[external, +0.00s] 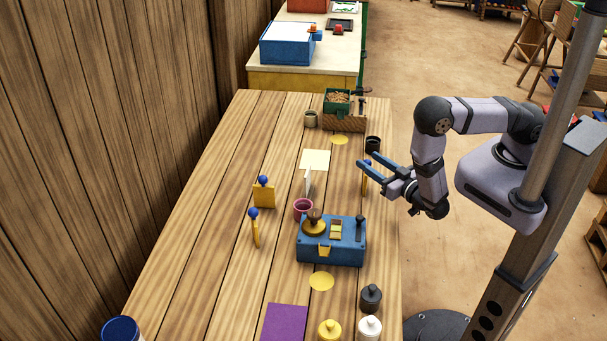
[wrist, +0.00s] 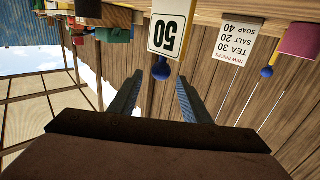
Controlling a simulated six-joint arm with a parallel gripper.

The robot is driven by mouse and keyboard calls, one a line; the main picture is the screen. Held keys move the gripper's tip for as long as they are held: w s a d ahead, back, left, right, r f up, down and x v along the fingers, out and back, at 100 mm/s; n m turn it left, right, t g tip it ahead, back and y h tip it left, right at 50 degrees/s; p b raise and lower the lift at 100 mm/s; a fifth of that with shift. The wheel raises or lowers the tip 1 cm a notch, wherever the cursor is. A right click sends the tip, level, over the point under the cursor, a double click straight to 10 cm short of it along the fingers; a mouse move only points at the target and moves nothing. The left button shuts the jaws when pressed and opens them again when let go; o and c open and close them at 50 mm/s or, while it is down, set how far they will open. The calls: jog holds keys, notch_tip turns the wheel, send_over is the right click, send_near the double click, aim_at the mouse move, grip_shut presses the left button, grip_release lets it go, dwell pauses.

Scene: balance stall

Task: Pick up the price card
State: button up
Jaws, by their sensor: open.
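A white price card (wrist: 168,30) marked 50 shows upside down in the wrist view, with a blue knob (wrist: 161,71). In the external view a yellow card (external: 366,184) stands near the table's right edge, partly hidden by my gripper (external: 366,159). My gripper also shows in the wrist view (wrist: 160,76). Its two blue fingers are apart and empty, and the knob appears between their tips. I cannot tell whether they touch it. Two more yellow cards with blue knobs, a near one (external: 254,232) and a far one (external: 264,197), stand left of centre.
A white NEW PRICES sheet (wrist: 239,42) stands beside a dark red pot (external: 303,209). A blue scale (external: 345,249) sits in front of it, and several weights, including a black one (external: 371,298), stand at the near right. A dark cup (external: 373,144) is behind my gripper. The table's left side is mostly clear.

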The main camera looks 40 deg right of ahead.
jog(key=shift+w, duration=0.5)
jog(key=shift+w, duration=0.1)
jog(key=shift+w+f, duration=0.15)
jog(key=shift+w, duration=1.1)
jog(key=shift+w+f, duration=0.1)
jog(key=shift+w, duration=1.1)
grip_shut()
